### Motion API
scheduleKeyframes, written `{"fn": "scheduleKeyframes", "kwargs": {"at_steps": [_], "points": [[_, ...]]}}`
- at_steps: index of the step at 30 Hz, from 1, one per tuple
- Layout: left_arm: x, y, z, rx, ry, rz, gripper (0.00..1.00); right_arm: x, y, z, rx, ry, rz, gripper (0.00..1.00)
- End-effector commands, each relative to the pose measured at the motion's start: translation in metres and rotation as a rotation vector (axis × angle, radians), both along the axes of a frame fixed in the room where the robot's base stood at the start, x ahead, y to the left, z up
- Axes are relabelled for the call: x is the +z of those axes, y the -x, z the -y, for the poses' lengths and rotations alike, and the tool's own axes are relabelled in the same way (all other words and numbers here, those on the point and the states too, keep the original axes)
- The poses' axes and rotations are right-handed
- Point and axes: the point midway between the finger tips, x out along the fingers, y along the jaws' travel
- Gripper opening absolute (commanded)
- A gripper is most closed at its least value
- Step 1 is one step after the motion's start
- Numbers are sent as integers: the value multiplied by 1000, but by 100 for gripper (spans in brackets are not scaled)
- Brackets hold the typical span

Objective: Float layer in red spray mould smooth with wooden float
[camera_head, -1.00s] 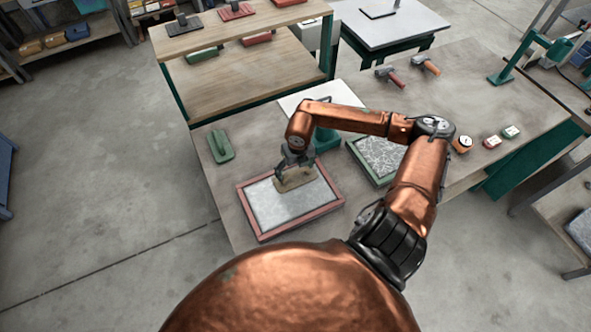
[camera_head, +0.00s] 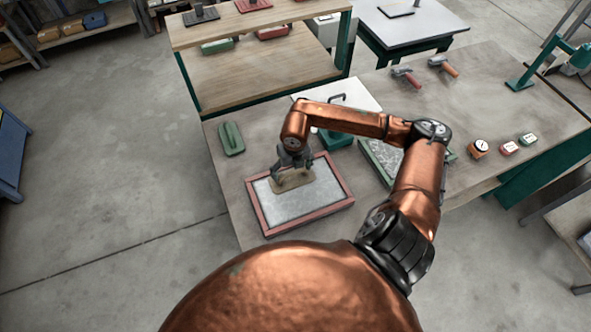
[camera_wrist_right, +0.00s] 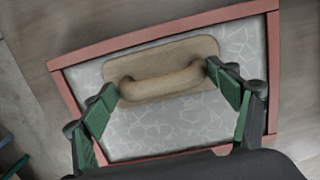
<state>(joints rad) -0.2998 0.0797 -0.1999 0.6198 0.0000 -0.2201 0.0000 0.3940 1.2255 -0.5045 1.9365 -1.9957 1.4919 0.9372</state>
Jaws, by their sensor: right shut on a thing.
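The red mould (camera_head: 311,216) lies on the workbench and holds a flat grey layer (camera_head: 315,197). In the right wrist view its red rim (camera_wrist_right: 150,38) frames the layer (camera_wrist_right: 170,125), which shows pale, web-like lines. My right gripper (camera_head: 290,160) is shut on the handle (camera_wrist_right: 165,82) of the wooden float (camera_head: 291,181), with its green-padded fingers at the handle's two ends. My left gripper is not in view.
A green mould (camera_head: 367,165) sits to the right, partly behind my arm. A green hand float (camera_head: 231,139) lies left of the red mould.

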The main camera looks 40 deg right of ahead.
Motion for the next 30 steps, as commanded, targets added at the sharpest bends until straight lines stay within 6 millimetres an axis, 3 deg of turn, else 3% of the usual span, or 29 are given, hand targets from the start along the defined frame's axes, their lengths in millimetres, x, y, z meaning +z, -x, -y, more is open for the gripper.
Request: {"fn": "scheduleKeyframes", "kwargs": {"at_steps": [30], "points": [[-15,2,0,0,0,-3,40,-2,-17,-54,1,-1,-1,53]]}}
